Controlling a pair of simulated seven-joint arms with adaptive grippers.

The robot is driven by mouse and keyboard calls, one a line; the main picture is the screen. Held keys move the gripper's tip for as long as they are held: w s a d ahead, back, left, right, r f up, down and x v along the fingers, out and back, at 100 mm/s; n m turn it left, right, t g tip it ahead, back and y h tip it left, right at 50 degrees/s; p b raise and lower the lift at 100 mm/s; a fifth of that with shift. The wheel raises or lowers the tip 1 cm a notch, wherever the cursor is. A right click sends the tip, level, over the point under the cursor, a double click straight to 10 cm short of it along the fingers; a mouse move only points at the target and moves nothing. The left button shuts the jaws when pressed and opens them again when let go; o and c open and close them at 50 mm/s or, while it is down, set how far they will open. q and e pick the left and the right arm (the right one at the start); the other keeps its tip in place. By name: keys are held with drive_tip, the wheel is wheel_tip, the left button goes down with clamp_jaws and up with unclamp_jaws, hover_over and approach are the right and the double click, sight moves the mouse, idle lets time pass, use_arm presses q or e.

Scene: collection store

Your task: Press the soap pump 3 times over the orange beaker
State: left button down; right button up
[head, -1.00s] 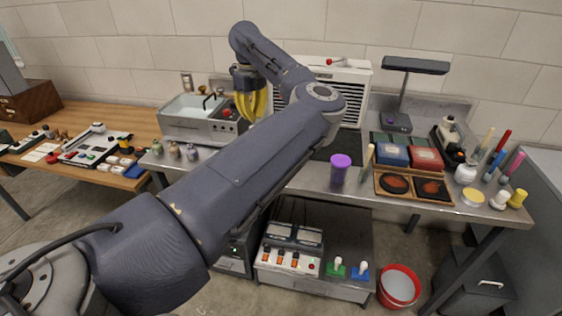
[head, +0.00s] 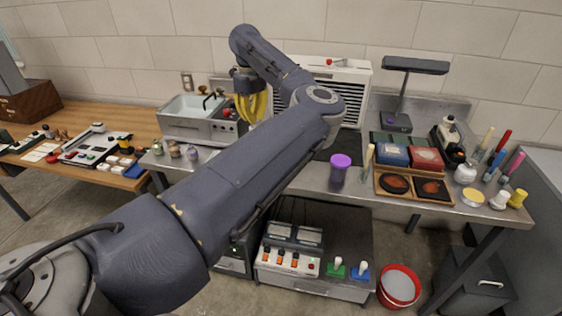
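My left arm crosses the picture from the lower left. Its gripper (head: 250,108) has yellow fingers pointing down, just right of the sink on the steel bench. The fingers are partly behind my own arm, and the gap between their tips is not clear. My arm hides a wide part of the bench below and right of the gripper. I see nothing of my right gripper.
A sink (head: 185,118) stands left of the gripper, and a white louvred unit (head: 352,82) behind my arm. A purple-lidded jar (head: 339,172), a wooden tray (head: 410,199) and a lamp (head: 415,66) are to the right. Small jars (head: 174,149) stand at the bench's left front edge.

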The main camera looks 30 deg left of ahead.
sight(253, 126)
use_arm(q)
drive_tip(key=shift+f, duration=1.4)
drive_tip(key=shift+f, duration=0.85)
drive_tip(key=shift+r, duration=2.65)
drive_tip(key=shift+r, duration=0.1)
drive_tip(key=shift+r, duration=2.9)
